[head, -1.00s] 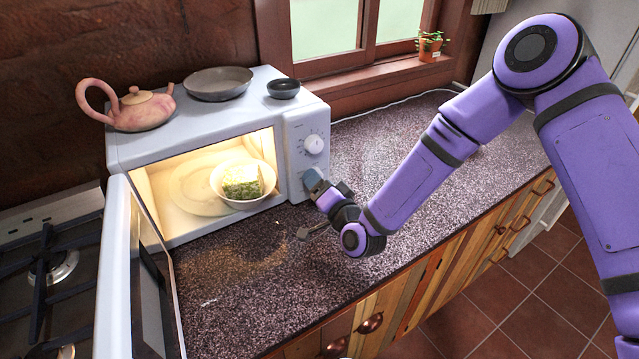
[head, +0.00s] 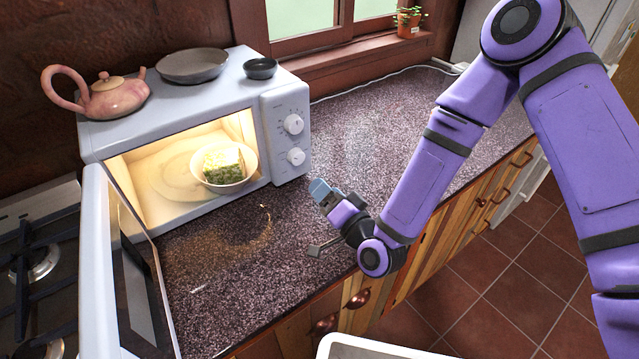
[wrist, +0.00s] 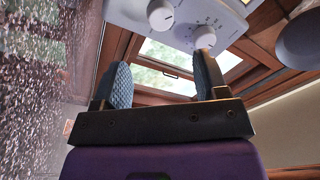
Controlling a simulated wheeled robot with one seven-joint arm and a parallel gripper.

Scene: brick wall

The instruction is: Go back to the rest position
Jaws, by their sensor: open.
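My gripper (head: 322,190) hangs over the speckled countertop in the head view, in front of the microwave and to the right of its opening. In the wrist view my gripper (wrist: 163,82) shows two blue padded fingers spread apart with nothing between them. My purple arm reaches in from the right. The microwave (head: 215,122) stands with its door (head: 118,270) swung wide open. Inside the lit cavity a white bowl (head: 240,183) holds a green and pale block of food (head: 222,164). The gripper is apart from the microwave and the bowl.
A pink teapot (head: 104,98), a grey pan (head: 192,66) and a dark small bowl (head: 260,68) sit on the microwave. A stove (head: 38,290) is at left. A potted plant (head: 409,22) stands on the windowsill. The countertop (head: 365,120) right of the microwave is clear.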

